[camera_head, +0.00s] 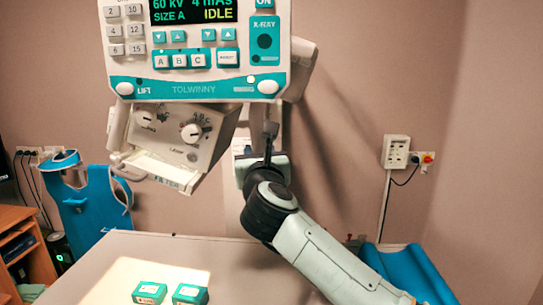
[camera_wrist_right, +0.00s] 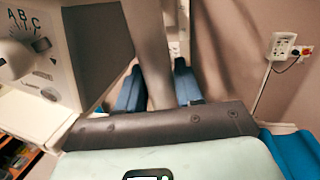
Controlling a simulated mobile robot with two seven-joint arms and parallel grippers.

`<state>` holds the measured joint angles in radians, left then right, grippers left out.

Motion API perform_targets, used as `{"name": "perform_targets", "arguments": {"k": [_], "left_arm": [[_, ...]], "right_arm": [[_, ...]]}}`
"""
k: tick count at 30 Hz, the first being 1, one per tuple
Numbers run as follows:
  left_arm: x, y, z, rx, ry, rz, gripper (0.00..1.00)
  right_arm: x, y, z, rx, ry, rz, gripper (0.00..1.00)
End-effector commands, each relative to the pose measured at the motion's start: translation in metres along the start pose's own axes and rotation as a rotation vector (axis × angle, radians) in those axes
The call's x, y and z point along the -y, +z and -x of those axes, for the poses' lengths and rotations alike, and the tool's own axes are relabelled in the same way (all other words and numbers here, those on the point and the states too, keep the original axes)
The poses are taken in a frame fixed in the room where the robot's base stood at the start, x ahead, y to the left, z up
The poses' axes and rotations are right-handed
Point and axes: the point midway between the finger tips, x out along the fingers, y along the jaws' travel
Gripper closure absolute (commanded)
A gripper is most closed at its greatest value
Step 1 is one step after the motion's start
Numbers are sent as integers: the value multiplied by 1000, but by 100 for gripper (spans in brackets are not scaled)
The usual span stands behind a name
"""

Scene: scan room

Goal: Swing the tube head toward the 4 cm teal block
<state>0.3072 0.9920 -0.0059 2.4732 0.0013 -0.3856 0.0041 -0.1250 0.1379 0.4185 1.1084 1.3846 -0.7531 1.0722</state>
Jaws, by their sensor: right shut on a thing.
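The tube head (camera_head: 190,145), a beige housing with dials and a white FILTER slot, hangs below the teal-and-white control panel (camera_head: 200,80) over the table. My right gripper (camera_head: 268,148) is at its right side. In the right wrist view, my right gripper (camera_wrist_right: 159,85) has its blue fingers shut on a grey bar (camera_wrist_right: 150,45) beside the head. Two teal blocks, a left one (camera_head: 149,293) and a right one (camera_head: 190,294), sit close together at the table's near edge of the view. Their labels are too small to read, so I cannot tell which is 4 cm. My left gripper is out of view.
The pale table (camera_head: 235,265) carries a bright light patch (camera_head: 120,275) reaching around the blocks. A blue apron (camera_head: 95,205) hangs at the left by a wooden shelf (camera_head: 22,250). A blue roll (camera_head: 415,275) lies at the right. A wall socket (camera_head: 396,152) is behind.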

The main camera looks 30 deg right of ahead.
Motion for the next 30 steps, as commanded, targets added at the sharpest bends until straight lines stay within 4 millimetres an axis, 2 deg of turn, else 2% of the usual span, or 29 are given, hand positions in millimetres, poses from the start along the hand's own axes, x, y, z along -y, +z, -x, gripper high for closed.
{"name": "perform_targets", "arguments": {"k": [1,6,7,9,20,23,30], "left_arm": [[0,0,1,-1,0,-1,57],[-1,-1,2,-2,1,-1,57],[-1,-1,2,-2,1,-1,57],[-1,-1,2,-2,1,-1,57],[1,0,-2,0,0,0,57],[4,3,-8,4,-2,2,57],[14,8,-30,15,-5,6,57]], "right_arm": [[-6,-4,0,-11,10,-8,100],[-6,-4,-1,-12,13,-9,100],[-6,-4,-1,-12,13,-9,61],[-6,-4,-1,-12,13,-8,44],[-3,-2,5,-7,8,-5,44],[-3,-2,18,-5,10,-6,44],[-4,-3,71,-6,11,-5,44]]}}
